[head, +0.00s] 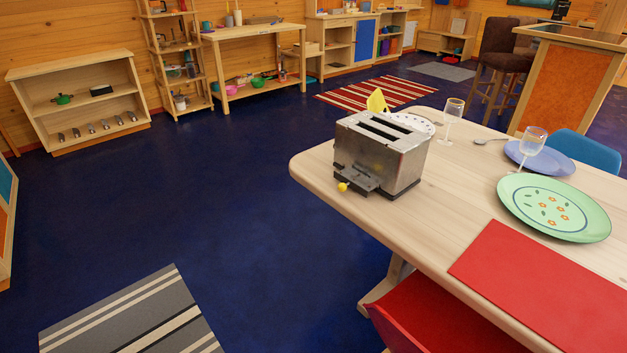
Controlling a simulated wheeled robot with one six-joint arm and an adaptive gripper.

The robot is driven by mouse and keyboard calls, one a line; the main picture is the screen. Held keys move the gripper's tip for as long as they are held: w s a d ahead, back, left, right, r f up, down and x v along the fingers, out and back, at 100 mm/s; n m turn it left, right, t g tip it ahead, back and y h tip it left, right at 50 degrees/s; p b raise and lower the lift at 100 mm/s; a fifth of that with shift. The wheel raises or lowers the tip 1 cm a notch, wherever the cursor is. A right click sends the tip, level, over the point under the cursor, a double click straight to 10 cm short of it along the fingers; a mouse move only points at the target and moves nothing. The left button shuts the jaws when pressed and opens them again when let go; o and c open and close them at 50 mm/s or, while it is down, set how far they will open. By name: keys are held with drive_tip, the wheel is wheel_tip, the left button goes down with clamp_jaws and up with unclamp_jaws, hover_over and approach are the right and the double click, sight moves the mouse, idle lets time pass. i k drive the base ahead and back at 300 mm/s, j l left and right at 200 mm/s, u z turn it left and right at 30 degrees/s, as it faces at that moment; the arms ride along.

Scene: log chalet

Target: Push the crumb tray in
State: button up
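A metal toaster (381,150) with two slots on top stands upright near the left end of the wooden dining table (312,165). Its visible narrow end faces left and toward the camera. A dark grey piece that looks like the crumb tray (360,182) sticks out low on the near-left side of the toaster. How far it sticks out is hard to tell at this size. A small yellow ball (343,187) shows at the near edge of this piece, close to the tabletop. My gripper is not in view.
Behind the toaster are a yellow wedge-shaped thing (377,101), a patterned plate (413,123) and a wine glass (450,118). A green plate (553,208) and red placemat (550,285) lie to the right. A red chair (440,318) stands at the near side.

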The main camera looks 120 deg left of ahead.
sight(345, 186)
drive_tip(key=u, duration=3.65)
drive_tip(key=i+j, duration=0.15)
drive_tip(key=i+j+u, duration=0.05)
